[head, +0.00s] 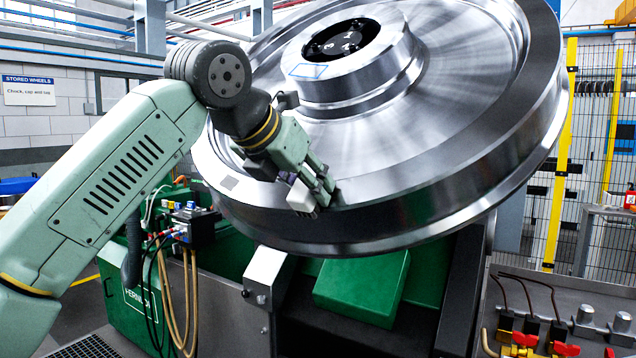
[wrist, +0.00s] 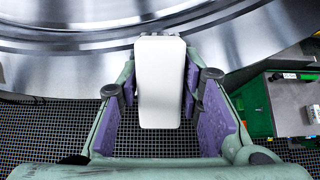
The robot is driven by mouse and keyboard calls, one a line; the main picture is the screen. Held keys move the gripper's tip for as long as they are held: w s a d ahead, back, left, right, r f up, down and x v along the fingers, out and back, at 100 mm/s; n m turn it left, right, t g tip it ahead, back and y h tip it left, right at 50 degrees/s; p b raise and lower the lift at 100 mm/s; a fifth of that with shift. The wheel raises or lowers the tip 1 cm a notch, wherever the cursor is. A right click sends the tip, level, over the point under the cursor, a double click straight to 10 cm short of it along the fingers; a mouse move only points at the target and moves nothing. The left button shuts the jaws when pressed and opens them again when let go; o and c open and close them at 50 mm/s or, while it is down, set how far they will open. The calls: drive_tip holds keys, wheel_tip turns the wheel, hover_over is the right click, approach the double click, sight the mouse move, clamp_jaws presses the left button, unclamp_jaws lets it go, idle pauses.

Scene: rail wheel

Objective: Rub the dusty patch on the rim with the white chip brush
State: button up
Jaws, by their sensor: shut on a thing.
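The large steel wheel (head: 400,150) lies tilted on a green stand, its rim running along the lower side. A small dull grey patch (head: 229,183) shows on the left part of the rim and may be the dusty patch. My gripper (head: 318,190) is at the rim's lower front edge, to the right of that patch. It is shut on the white chip brush (head: 301,198). In the wrist view the brush (wrist: 160,85) is a pale block between purple pads, its far end overlapping the wheel's edge.
The green stand (head: 362,285) is close below the wheel. A cable box (head: 192,222) with hanging hoses stands to the left. A bench (head: 570,300) with fittings is at the lower right. A yellow-posted mesh fence (head: 560,160) stands behind. A blue outline (head: 307,71) marks the hub.

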drive_tip(key=shift+w+a+f, duration=0.1)
drive_tip(key=shift+w+a, duration=0.15)
drive_tip(key=shift+a, duration=0.3)
drive_tip(key=shift+w+a+f, duration=0.1)
drive_tip(key=shift+w+a, duration=0.15)
drive_tip(key=shift+a, duration=0.25)
drive_tip(key=v, duration=0.6)
drive_tip(key=shift+w+d+r, duration=0.15)
drive_tip(key=shift+d+r, duration=0.05)
drive_tip(key=shift+r, duration=0.1)
drive_tip(key=v, duration=0.3)
drive_tip(key=shift+w+r, duration=0.1)
drive_tip(key=shift+r, duration=0.05)
drive_tip(key=shift+d, duration=0.1)
drive_tip(key=b+x, duration=0.1)
drive_tip(key=x, duration=0.6)
drive_tip(key=shift+f, duration=0.25)
